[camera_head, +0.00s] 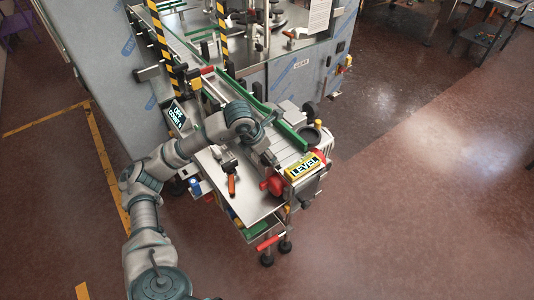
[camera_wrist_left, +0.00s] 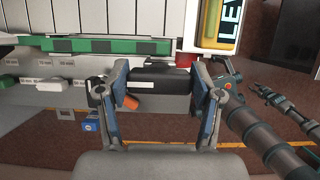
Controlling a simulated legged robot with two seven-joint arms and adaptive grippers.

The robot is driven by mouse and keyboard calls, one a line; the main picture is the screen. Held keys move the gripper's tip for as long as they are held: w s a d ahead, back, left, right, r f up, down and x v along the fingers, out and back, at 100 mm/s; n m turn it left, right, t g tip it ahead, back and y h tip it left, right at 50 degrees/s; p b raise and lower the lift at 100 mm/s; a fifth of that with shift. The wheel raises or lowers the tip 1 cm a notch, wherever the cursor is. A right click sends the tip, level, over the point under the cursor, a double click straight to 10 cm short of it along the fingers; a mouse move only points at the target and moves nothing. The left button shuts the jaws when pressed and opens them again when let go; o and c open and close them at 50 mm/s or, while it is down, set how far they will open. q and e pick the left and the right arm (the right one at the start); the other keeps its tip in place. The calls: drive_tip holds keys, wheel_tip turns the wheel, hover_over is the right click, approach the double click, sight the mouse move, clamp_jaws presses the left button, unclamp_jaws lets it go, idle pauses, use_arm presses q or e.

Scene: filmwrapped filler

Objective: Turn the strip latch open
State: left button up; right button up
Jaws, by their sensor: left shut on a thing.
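My left gripper (camera_wrist_left: 158,90) is shut on a black block-like part with a pale label (camera_wrist_left: 158,79), one finger at each side of it. I cannot tell for sure whether this part is the strip latch, or how far it is turned. A short orange cylinder (camera_wrist_left: 131,102) shows next to the left finger. In the head view my left arm reaches over the conveyor end, and its wrist hides the fingertips. Dark jointed arm parts (camera_wrist_left: 250,120) show at the right of the wrist view; the state of any gripper there is unclear.
A yellow LEVEL sign (camera_head: 304,166) and a red round part (camera_head: 275,185) are at the conveyor's near end. An orange-handled tool (camera_head: 231,185) lies on the metal plate (camera_head: 252,202). Green rails (camera_head: 290,136) run along the conveyor. Open floor (camera_head: 420,220) lies to the right.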

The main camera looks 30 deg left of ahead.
use_arm(q)
drive_tip(key=o, duration=1.1)
drive_tip(key=shift+s+a+f, duration=0.1)
drive_tip(key=shift+f, duration=0.1)
drive_tip(key=shift+o, duration=0.2)
drive_tip(key=shift+a, duration=0.1)
drive_tip(key=shift+r, duration=0.2)
drive_tip(key=v, duration=1.1)
drive_tip(key=shift+a+r, duration=0.15)
drive_tip(key=shift+r, duration=0.1)
drive_tip(key=shift+s, duration=0.1)
